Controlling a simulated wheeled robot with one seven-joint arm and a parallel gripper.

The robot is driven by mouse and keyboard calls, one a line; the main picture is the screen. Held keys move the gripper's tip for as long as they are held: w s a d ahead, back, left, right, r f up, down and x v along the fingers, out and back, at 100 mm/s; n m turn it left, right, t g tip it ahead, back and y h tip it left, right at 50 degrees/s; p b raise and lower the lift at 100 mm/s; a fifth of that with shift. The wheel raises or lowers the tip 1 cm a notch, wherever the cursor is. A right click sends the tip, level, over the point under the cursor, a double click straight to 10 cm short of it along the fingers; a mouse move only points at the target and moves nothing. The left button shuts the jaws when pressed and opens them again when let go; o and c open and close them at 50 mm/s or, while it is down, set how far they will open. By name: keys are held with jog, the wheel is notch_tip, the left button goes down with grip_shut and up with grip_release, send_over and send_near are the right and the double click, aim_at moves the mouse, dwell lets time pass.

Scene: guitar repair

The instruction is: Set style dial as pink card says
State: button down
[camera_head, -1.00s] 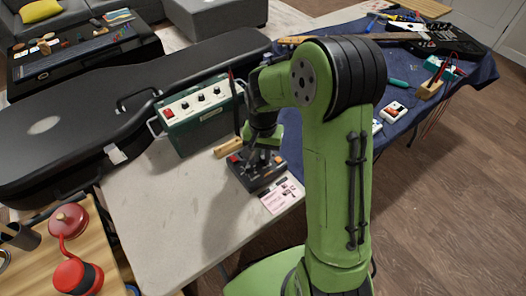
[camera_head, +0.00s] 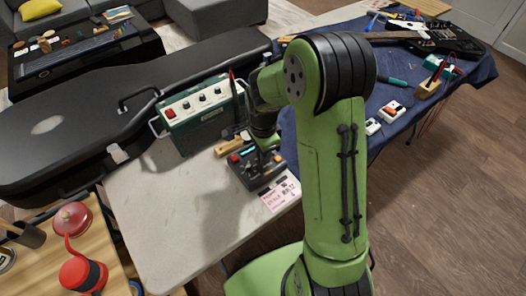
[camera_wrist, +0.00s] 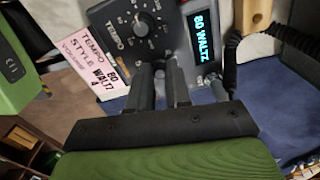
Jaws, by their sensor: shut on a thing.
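A dark control box (camera_head: 255,172) sits on the pale table. In the wrist view, the box (camera_wrist: 190,12) has a dial marked TEMPO (camera_wrist: 145,25) and a lit display (camera_wrist: 202,37) reading "80 WALTZ". The pink card (camera_wrist: 88,65) lies beside the box and reads TEMPO 80, STYLE WALTZ, VOLUME 4. It also shows in the head view (camera_head: 281,194). My gripper (camera_wrist: 160,70) has its fingers close together at the box's lower part, shut on the style dial, which is mostly hidden between them.
A green box with knobs and a red switch (camera_head: 200,112) stands behind. A black guitar case (camera_head: 60,150) lies at the left. A small wooden piece (camera_head: 228,147) is near the control box. The blue cloth (camera_head: 400,125) at right holds tools. The table's front left is clear.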

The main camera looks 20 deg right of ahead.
jog(key=shift+m, duration=0.5)
dwell(0.3)
jog(key=c, duration=1.3)
grip_release()
jog(key=shift+c, duration=0.2)
notch_tip(320, 180, up, 16)
jog(key=p, duration=0.5)
jog(key=shift+f, duration=0.15)
